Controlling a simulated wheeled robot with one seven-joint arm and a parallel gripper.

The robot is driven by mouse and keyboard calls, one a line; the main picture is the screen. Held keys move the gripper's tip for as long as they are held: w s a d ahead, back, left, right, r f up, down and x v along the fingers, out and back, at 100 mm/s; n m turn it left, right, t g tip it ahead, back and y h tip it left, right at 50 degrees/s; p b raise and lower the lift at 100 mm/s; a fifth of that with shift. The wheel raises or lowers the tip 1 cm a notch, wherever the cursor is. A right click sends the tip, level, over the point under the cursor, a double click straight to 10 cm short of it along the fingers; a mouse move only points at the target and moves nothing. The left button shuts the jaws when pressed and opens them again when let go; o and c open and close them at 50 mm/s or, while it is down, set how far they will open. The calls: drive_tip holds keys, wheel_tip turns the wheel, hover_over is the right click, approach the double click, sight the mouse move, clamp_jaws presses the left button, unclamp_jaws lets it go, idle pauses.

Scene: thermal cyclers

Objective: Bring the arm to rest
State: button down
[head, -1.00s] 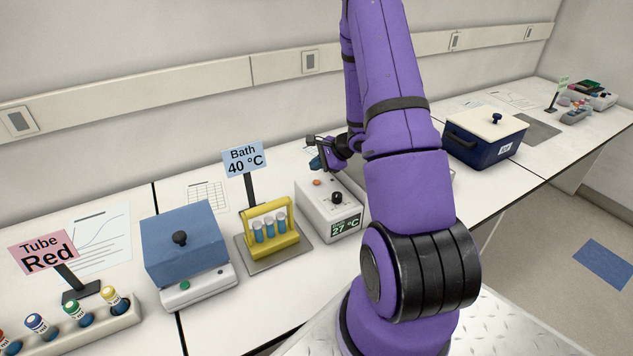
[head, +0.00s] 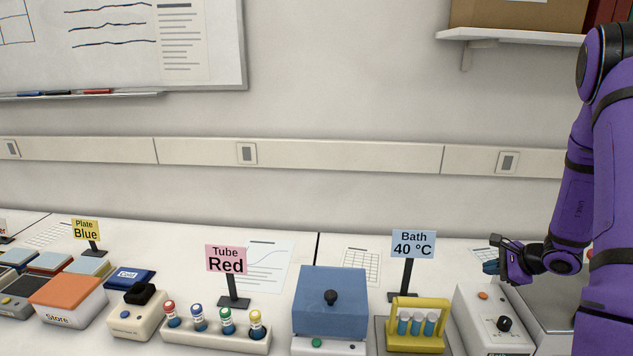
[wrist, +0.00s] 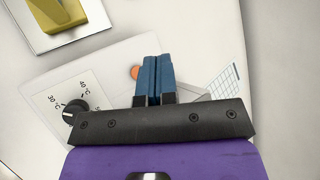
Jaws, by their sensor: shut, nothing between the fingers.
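My purple arm stands at the right edge of the head view. My gripper (head: 491,267) is held above the white control unit (head: 483,312) with the orange button and black knob, beside the bath. In the wrist view my gripper (wrist: 155,62) has its blue fingers together with nothing between them. The control unit (wrist: 112,62) lies below the fingers there, with its orange button partly behind them. I cannot tell the exact height of the gripper above the unit.
Left of the unit stand a yellow tube rack (head: 420,304), a blue-lidded device (head: 331,288) and a row of capped tubes in a white rack (head: 222,335). Signs reading "Bath 40 °C" (head: 413,244) and "Tube Red" (head: 226,259) rise behind them. A shelf (head: 512,36) is on the wall above.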

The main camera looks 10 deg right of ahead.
drive_tip(key=s+a+r+n+g+y, duration=0.15)
drive_tip(key=a+r+n, duration=0.35)
drive_tip(key=a+r, duration=0.5)
drive_tip(key=s+a+r+n+g+y, duration=0.1)
drive_tip(key=s+a+r+n+g, duration=0.15)
drive_tip(key=a+r+n, duration=0.6)
drive_tip(key=s+a+r+n+h, duration=0.3)
drive_tip(key=s+r, duration=0.4)
drive_tip(key=s, duration=0.3)
drive_tip(key=s+a+r+n+t+h, duration=0.1)
drive_tip(key=s+a+r+n+h, duration=0.2)
drive_tip(key=s+r, duration=0.5)
drive_tip(key=s+a+n, duration=0.1)
drive_tip(key=s, duration=0.1)
drive_tip(key=shift+s+n+h, duration=0.35)
